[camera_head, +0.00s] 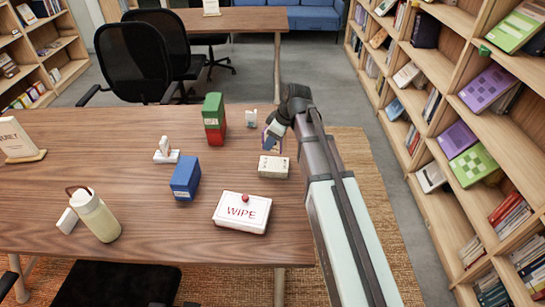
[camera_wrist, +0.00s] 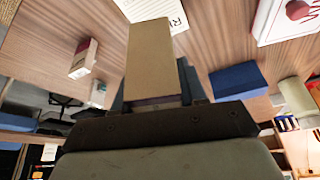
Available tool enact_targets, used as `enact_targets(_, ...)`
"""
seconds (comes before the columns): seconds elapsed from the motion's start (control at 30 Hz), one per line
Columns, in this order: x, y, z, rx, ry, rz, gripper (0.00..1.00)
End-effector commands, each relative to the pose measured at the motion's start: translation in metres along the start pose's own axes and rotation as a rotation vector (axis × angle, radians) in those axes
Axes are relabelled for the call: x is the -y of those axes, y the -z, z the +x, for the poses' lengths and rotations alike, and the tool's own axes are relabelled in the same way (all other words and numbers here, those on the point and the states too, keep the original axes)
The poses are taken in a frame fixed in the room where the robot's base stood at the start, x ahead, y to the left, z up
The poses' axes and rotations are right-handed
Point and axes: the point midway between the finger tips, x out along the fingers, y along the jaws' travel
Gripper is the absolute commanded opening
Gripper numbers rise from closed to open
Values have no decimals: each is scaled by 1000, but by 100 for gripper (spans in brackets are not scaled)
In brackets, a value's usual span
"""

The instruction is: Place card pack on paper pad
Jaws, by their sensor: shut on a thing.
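My gripper (camera_head: 272,143) is over the right part of the wooden table, just behind a cream block. In the wrist view the fingers (camera_wrist: 155,92) are shut on a tan box-shaped thing (camera_wrist: 150,55) with a purplish edge, which I take for the card pack. In the head view only a little purple and pale surface of this pack (camera_head: 266,134) shows at the fingers. The cream block (camera_head: 273,168) is close in front of the gripper. I cannot tell for sure which thing is the paper pad.
A white WIPE box (camera_head: 241,213) with a red knob is at the table's front right. A blue box (camera_head: 185,178), a red and green box (camera_head: 214,118), a white stand (camera_head: 166,156) and a bottle (camera_head: 96,214) are to the left. Bookshelves (camera_head: 470,120) line the right.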

Motion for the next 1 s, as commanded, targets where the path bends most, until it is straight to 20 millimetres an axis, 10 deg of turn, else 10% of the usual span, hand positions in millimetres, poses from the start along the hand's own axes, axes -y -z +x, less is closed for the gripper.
enact_targets(1.0, 0, -28, 67, 0, 0, 1, 10)
